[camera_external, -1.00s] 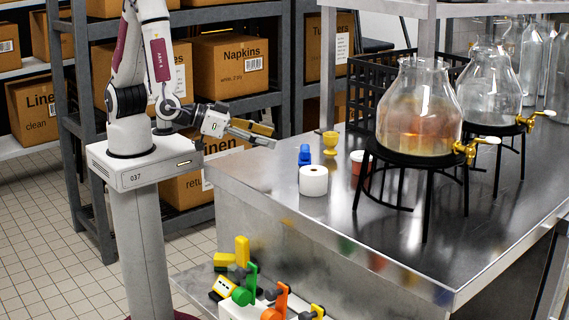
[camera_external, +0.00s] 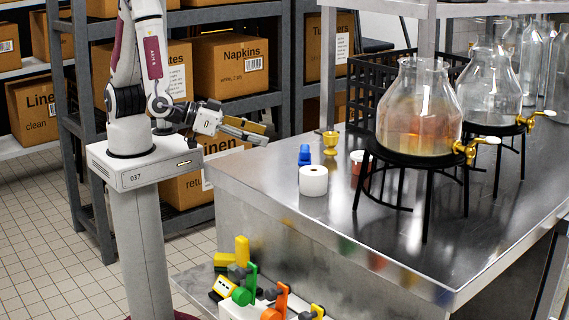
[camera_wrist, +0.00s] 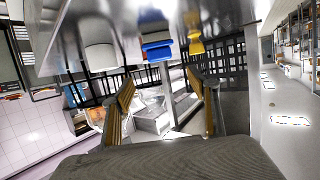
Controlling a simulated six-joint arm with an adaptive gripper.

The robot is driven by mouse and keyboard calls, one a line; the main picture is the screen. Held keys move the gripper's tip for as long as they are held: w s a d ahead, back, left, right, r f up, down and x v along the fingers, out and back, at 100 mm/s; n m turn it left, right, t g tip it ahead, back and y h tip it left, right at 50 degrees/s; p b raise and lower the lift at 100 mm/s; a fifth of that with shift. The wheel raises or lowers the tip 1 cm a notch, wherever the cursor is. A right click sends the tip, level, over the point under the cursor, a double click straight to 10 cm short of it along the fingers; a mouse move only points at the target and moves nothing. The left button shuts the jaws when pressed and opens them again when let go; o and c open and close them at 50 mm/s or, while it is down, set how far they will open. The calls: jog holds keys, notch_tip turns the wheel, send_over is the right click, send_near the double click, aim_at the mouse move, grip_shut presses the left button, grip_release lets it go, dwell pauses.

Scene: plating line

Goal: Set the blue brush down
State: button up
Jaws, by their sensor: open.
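A small blue object (camera_external: 304,154), the only blue thing on the counter and apparently the blue brush, rests on the steel counter (camera_external: 270,198) near its far left edge. It is too small to make out in detail. It also shows near the top of the wrist view (camera_wrist: 156,42), where the counter appears overhead. My gripper (camera_external: 260,134) is open and empty, left of the blue object and clear of it. In the wrist view my gripper (camera_wrist: 163,108) has its fingers apart with nothing between them.
A white roll (camera_external: 313,181) stands just in front of the blue object. A yellow cup (camera_external: 330,141) and a red-and-white tub (camera_external: 358,165) stand to its right. Glass dispensers (camera_external: 418,110) on black stands fill the right side. The counter's front middle is clear.

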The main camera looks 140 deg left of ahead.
jog(key=shift+w+d, duration=0.1)
jog(key=d+r+m+t+h, duration=0.1)
jog(key=d+r+m+h, duration=0.25)
jog(key=d+h, duration=0.4)
jog(key=d+r+m+t+h, duration=0.25)
jog(key=d+r+h, duration=0.2)
jog(key=d, duration=0.65)
jog(key=s+r+m+g, duration=0.2)
jog(key=s+m+g, duration=0.3)
jog(key=s, duration=1.6)
jog(key=shift+a+r+g, duration=0.3)
jog(key=shift+a+g, duration=0.05)
jog(key=shift+a, duration=0.05)
